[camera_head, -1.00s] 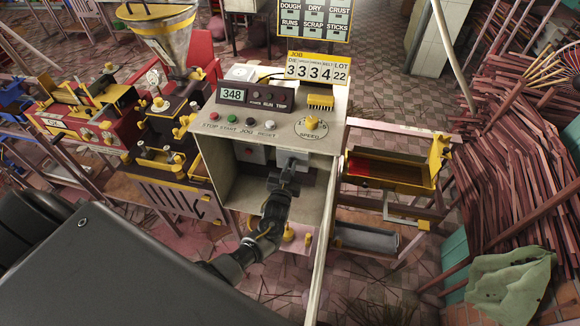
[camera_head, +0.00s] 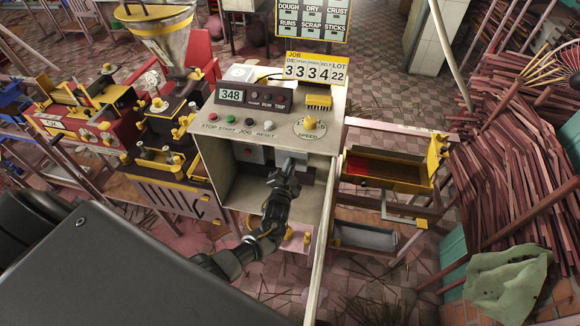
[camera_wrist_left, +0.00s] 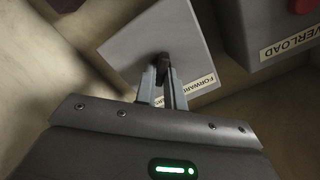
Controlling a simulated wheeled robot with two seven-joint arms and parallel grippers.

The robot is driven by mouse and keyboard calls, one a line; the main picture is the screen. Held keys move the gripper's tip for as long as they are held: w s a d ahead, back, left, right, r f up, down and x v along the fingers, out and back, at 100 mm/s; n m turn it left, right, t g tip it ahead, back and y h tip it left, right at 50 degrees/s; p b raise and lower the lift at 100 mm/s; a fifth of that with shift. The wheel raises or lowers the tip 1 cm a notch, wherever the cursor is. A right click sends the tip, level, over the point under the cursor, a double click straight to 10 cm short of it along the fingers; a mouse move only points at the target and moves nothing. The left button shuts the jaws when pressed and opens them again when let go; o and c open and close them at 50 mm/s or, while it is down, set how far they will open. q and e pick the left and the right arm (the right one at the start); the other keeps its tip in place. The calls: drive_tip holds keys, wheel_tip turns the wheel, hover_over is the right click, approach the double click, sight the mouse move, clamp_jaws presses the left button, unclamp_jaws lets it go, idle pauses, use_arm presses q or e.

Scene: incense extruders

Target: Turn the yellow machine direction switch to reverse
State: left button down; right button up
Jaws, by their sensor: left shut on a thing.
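The direction switch is a grey box with a dark handle (camera_wrist_left: 163,60), inside the open front of the cream control cabinet (camera_head: 212,160). In the left wrist view the box (camera_wrist_left: 150,32) bears a "FORWARD" label (camera_wrist_left: 200,84) and a second label largely hidden behind my fingers. My left gripper (camera_wrist_left: 165,80) is shut on the dark handle. In the head view the left gripper (camera_head: 288,166) reaches into the cabinet from below and covers the handle, with part of the box (camera_head: 297,155) showing. My right gripper is not in view.
A box labelled "OVERLOAD" (camera_wrist_left: 270,25) with a red button (camera_wrist_left: 303,5) sits beside the switch. Push buttons (camera_head: 248,122) and a yellow speed knob (camera_head: 310,122) are on the panel above. A yellow-sided tray machine (camera_head: 395,172) stands to the right.

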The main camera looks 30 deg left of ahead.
use_arm(q)
drive_tip(key=shift+f, duration=0.1)
idle(0.4)
drive_tip(key=c, duration=1.5)
unclamp_jaws()
drive_tip(key=shift+s, duration=0.1)
drive_tip(key=shift+b+v, duration=0.75)
drive_tip(key=shift+v, duration=4.6)
